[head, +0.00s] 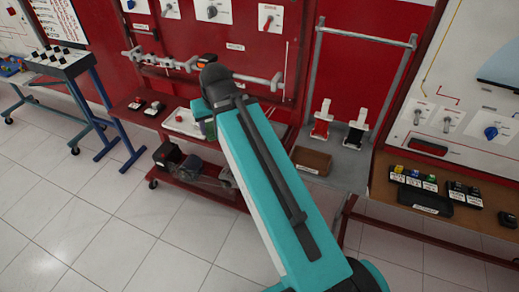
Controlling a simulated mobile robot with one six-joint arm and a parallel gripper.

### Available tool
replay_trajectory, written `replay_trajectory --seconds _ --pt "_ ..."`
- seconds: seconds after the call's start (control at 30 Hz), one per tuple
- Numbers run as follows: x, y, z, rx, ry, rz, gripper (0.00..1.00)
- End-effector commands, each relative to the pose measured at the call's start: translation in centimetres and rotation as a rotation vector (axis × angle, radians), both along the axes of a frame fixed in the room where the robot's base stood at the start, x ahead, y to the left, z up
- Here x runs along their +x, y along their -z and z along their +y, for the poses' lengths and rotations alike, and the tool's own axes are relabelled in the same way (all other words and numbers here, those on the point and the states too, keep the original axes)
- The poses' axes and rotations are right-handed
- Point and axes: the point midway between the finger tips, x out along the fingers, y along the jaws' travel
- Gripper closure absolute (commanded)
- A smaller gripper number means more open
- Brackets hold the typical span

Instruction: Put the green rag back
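I cannot clearly make out the green rag. A small dark greenish patch (209,129) shows at the left edge of my teal arm, beside a white tray (182,124) on the red bench; I cannot tell whether it is cloth or part of my arm. My arm reaches from the lower right up to the bench and covers part of it. My gripper is not visible.
A red trainer bench (135,118) stands behind my arm, with a motor unit (185,164) on its lower shelf. A brown box (312,160) sits right of my arm. A black tray (425,201) lies on the right bench. Tiled floor (120,235) is clear at front left.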

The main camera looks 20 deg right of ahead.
Motion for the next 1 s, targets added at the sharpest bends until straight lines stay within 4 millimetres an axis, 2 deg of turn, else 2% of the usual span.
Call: replay_trajectory --seconds 0.23,0.5,0.6,1.0 --pt "0.1 0.0 -1.5 0.001 0.004 0.0 0.69" --pt "0.0 0.0 -5.7 0.001 0.005 0.001 0.69" --pt "-0.1 0.0 -6.7 0.002 0.004 0.0 0.69" --pt "-0.1 0.0 -7.1 0.0 0.001 0.0 0.69"
